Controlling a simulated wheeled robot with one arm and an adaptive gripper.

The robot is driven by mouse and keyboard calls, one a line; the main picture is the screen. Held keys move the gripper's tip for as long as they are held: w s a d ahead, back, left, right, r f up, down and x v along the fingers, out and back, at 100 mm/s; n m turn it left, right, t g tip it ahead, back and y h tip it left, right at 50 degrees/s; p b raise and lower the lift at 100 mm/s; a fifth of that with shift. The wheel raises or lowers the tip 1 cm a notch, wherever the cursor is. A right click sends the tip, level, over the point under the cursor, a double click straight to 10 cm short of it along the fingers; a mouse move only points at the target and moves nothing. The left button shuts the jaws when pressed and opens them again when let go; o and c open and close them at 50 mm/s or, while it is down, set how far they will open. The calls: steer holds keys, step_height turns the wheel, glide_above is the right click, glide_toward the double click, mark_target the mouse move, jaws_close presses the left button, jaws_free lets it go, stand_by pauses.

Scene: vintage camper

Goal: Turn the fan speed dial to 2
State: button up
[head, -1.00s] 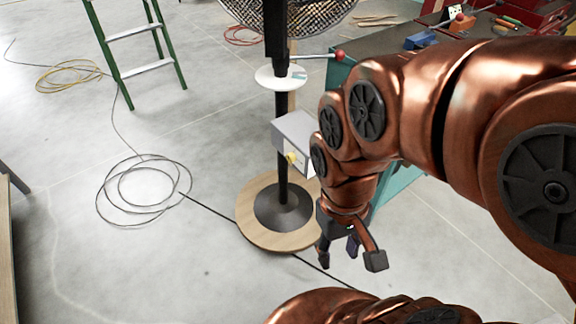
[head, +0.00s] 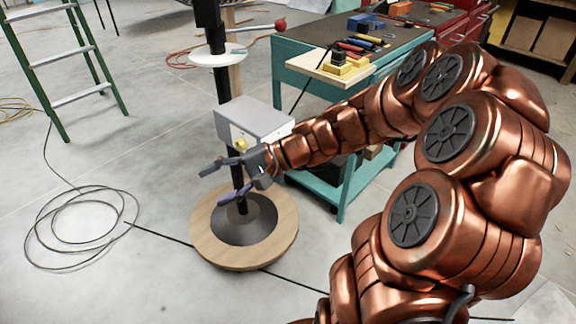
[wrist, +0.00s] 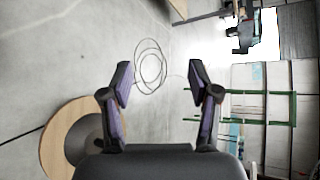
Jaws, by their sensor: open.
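The fan stand's black pole (head: 223,88) carries a grey control box (head: 258,119). A small yellow dial (head: 240,145) sits on the box's pale front face; its setting is too small to read. My gripper (head: 221,184) is open and empty, reaching left just below the dial and in front of the pole. I cannot tell whether it touches the pole. In the wrist view the two fingers of my gripper (wrist: 160,88) are spread with nothing between them, and the dial is not visible there.
The fan stands on a round wooden base (head: 280,240), also in the wrist view (wrist: 52,150). A teal workbench (head: 308,85) with tools is behind my arm. A coiled black cable (head: 75,265) lies on the open floor at left, near a green ladder (head: 50,62).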

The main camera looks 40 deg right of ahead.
steer(key=w+d+f+m+t+h+b, duration=0.2)
steer(key=d+f+m+t+b, duration=0.15)
steer(key=d, duration=0.65)
steer(key=w+d+f+m+t+h+b, duration=0.2)
steer(key=w+d+f+m+t+b, duration=0.15)
steer(key=d, duration=0.55)
steer(key=w+d+f+m+t+h+b, duration=0.25)
steer(key=d+f+m+t, duration=0.25)
steer(key=d, duration=0.5)
steer(key=b+x, duration=0.2)
steer(key=x, duration=0.4)
steer(key=shift+a+g, duration=0.3)
steer(key=shift+a, duration=0.05)
steer(key=shift+w+r, duration=0.1)
steer(key=shift+w, duration=0.05)
steer(key=c, duration=1.2)
